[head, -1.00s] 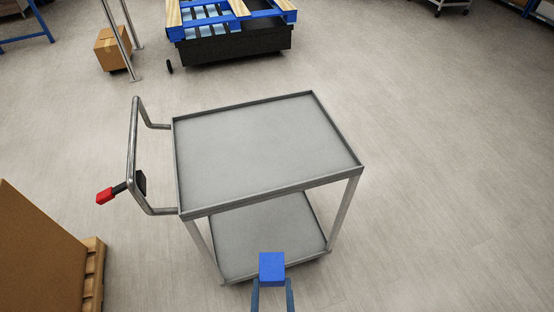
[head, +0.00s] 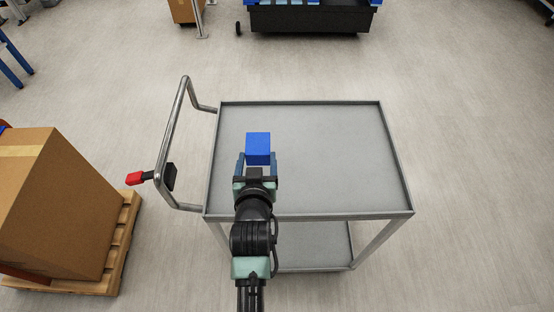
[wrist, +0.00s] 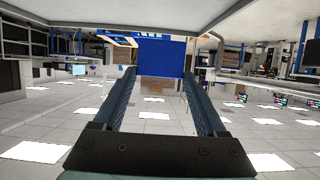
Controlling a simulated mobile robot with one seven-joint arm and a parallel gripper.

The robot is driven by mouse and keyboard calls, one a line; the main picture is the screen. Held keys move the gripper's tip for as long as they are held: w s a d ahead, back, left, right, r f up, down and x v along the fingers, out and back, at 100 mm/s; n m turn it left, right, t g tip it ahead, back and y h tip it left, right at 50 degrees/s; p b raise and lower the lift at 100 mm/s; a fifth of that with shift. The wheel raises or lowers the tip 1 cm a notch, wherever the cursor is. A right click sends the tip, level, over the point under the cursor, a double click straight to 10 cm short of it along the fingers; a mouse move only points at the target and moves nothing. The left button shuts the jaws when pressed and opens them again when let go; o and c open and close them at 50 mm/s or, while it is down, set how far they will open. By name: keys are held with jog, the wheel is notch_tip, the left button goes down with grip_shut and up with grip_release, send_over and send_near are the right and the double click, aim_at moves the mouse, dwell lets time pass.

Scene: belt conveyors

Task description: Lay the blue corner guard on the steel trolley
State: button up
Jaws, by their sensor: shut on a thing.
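The blue corner guard (head: 258,146) shows as a small blue block at the tips of my gripper (head: 257,163). It also shows in the wrist view (wrist: 161,57), between the two fingers of my gripper (wrist: 160,75), which are shut on it. The steel trolley (head: 330,150) is a grey two-shelf cart with a low rim around its top shelf. In the head view, the guard and gripper lie over the left half of that shelf. I cannot tell whether the guard touches the shelf. The gripper hides the guard's near side.
A large carton (head: 62,205) sits on a wooden pallet (head: 122,240) further left. A black bin (head: 310,19) stands behind. The top shelf's right half is empty.

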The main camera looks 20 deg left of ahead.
notch_tip(320, 180, down, 7)
jog(key=shift+d+f, duration=0.1)
dwell(0.3)
jog(key=shift+f+b, duration=0.6)
jog(key=shift+b, duration=0.15)
jog(key=o, duration=1.3)
jog(key=shift+c, duration=0.2)
jog(key=shift+r, duration=0.15)
